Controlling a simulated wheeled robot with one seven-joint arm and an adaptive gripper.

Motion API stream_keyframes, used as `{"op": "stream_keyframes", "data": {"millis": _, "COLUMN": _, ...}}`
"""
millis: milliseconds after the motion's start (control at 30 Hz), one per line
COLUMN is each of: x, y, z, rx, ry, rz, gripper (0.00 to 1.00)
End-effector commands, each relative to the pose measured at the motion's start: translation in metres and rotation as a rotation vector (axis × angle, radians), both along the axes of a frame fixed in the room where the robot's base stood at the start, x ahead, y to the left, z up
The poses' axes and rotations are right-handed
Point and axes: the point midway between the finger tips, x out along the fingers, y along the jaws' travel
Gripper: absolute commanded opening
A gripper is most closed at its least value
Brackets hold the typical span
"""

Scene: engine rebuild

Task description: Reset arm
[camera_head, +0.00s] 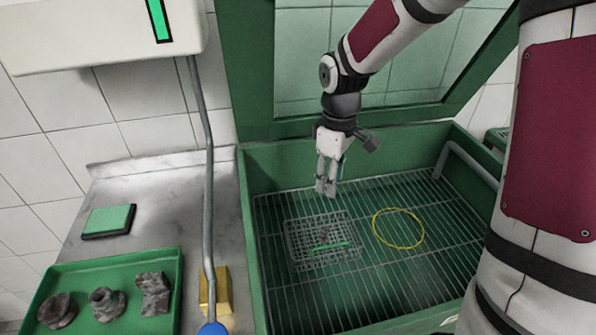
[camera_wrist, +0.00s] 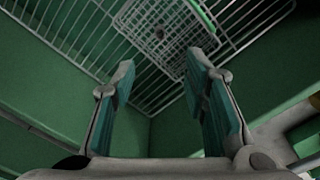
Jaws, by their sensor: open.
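My gripper (camera_head: 328,186) hangs from my arm over the green basin, above and behind the small wire basket (camera_head: 290,240). In the wrist view my gripper (camera_wrist: 165,95) shows its two fingers spread apart with nothing between them. The wire basket also shows in the wrist view (camera_wrist: 178,38), beyond the fingertips. It stands on the wire rack and holds a green item (camera_head: 330,247) and a small dark part that is too small to make out.
A yellow ring (camera_head: 398,228) lies on the rack (camera_head: 385,280). The basin's walls (camera_head: 250,205) surround it, with a raised lid behind. At left, a green tray (camera_head: 75,275) holds three dark parts, near a green pad (camera_head: 108,220), a yellow block (camera_head: 222,290) and a grey pipe (camera_head: 204,150).

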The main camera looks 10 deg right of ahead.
Motion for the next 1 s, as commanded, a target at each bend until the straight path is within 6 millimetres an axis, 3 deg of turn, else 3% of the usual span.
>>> {"op": "stream_keyframes", "data": {"millis": 167, "x": -0.004, "y": -0.001, "z": 0.006, "rx": -0.009, "ry": -0.006, "rz": -0.012, "gripper": 0.41}}
{"op": "stream_keyframes", "data": {"millis": 367, "x": -0.033, "y": -0.005, "z": 0.051, "rx": -0.063, "ry": -0.056, "rz": -0.112, "gripper": 0.41}}
{"op": "stream_keyframes", "data": {"millis": 700, "x": -0.12, "y": -0.009, "z": 0.132, "rx": -0.087, "ry": -0.194, "rz": -0.395, "gripper": 0.41}}
{"op": "stream_keyframes", "data": {"millis": 1000, "x": -0.201, "y": -0.006, "z": 0.168, "rx": 0.015, "ry": -0.306, "rz": -0.634, "gripper": 0.41}}
